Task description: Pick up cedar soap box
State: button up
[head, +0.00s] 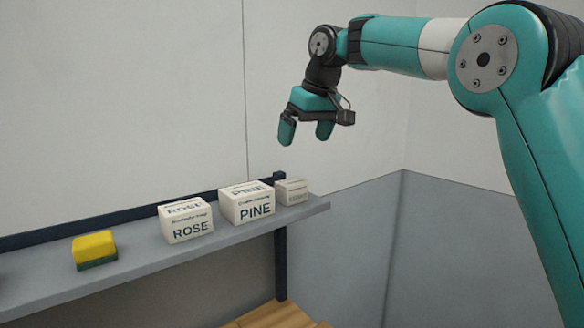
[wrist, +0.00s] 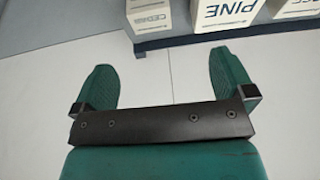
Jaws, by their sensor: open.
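The cedar soap box (head: 291,192) is a small pale box at the right end of the grey shelf (head: 140,262). Its lettering is too faint to read in the head view. In the wrist view the cedar box (wrist: 158,14) shows at the top edge, partly cut off, with its label partly readable. My gripper (head: 306,132) points down, open and empty, above the shelf's right end and apart from the boxes. In the wrist view its two green fingers (wrist: 161,65) are spread wide with nothing between them.
A larger PINE box (head: 247,203) stands just left of the cedar box, close to it. A ROSE box (head: 186,222) and a yellow and green sponge (head: 95,250) are further left. A dark rail (head: 130,213) runs along the shelf's back. A wooden surface (head: 275,316) lies below.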

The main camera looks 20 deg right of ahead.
jog(key=r, duration=0.1)
jog(key=p, duration=0.2)
send_near(292, 182)
jog(key=x, duration=0.6)
jog(key=shift+w+a+f, duration=0.1)
jog(key=shift+a+f, duration=0.2)
jog(key=p+x, duration=0.4)
jog(key=shift+w+d+f, duration=0.2)
jog(key=shift+f, duration=0.1)
jog(key=shift+w+f, duration=0.1)
jog(key=shift+f, duration=0.2)
jog(key=c, duration=0.9)
jog(key=shift+c, duration=0.7)
jog(key=shift+r, duration=0.15)
